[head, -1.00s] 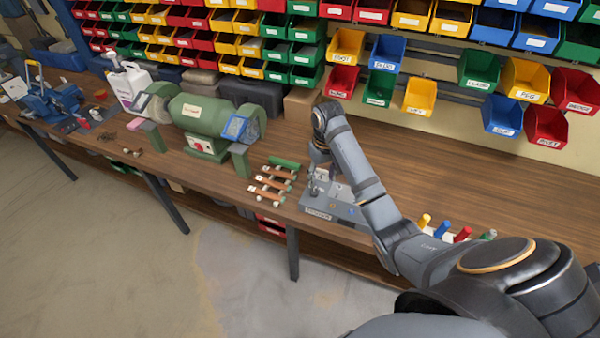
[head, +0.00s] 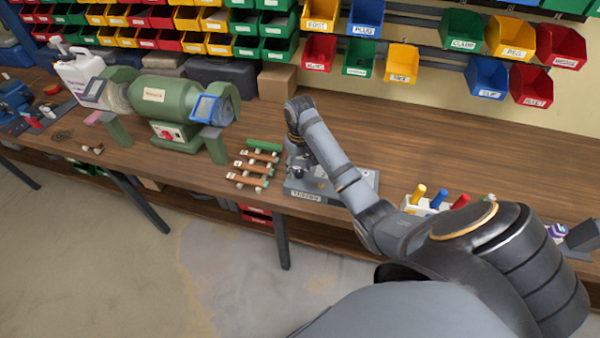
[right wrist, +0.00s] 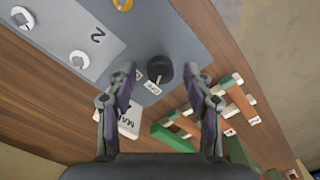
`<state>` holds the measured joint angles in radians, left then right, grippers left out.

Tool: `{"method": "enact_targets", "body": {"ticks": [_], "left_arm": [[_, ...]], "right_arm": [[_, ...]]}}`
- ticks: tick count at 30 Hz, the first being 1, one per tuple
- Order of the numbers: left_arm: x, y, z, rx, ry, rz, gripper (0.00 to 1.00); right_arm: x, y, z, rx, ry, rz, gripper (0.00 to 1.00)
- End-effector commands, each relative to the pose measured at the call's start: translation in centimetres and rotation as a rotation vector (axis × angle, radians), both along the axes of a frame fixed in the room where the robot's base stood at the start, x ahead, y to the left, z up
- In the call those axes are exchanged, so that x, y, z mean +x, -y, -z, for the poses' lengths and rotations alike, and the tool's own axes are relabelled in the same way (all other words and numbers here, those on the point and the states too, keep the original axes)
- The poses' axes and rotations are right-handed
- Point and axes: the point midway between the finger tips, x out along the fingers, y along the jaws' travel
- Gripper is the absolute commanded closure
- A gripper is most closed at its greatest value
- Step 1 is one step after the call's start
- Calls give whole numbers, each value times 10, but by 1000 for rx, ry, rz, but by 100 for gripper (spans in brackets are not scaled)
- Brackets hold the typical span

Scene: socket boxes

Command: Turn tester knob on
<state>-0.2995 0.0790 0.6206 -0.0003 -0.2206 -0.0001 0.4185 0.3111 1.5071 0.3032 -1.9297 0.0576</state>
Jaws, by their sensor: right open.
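The grey tester box (head: 309,194) stands on the bench near its front edge, partly hidden by my right arm. In the right wrist view its grey top carries a round black knob (right wrist: 160,69), with a white mark that appears to face a small label reading OFF (right wrist: 152,87). A white block marked MAIN (right wrist: 129,122) is close by. My right gripper (right wrist: 167,75) is open, pointing down, its fingers on either side of the knob and apart from it. In the head view the right gripper (head: 299,170) is mostly hidden at the box's left end. My left gripper is out of view.
A rack of fuse-like brown bars (head: 255,168) lies just left of the tester. A green bench grinder (head: 166,110) stands further left. Coloured handles in a white holder (head: 412,206) stand to the right. Bins hang behind; the bench behind the tester is clear.

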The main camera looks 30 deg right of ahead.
Motion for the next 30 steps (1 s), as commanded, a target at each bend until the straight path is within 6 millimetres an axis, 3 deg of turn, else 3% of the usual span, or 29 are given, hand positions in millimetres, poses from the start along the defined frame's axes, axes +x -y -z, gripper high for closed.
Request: {"method": "enact_targets", "body": {"ticks": [8,20,30], "left_arm": [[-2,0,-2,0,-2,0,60],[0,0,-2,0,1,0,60],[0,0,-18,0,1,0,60]], "right_arm": [[0,0,4,0,2,-1,48],[0,0,4,0,1,0,100],[-1,0,0,0,-2,51,100]]}}
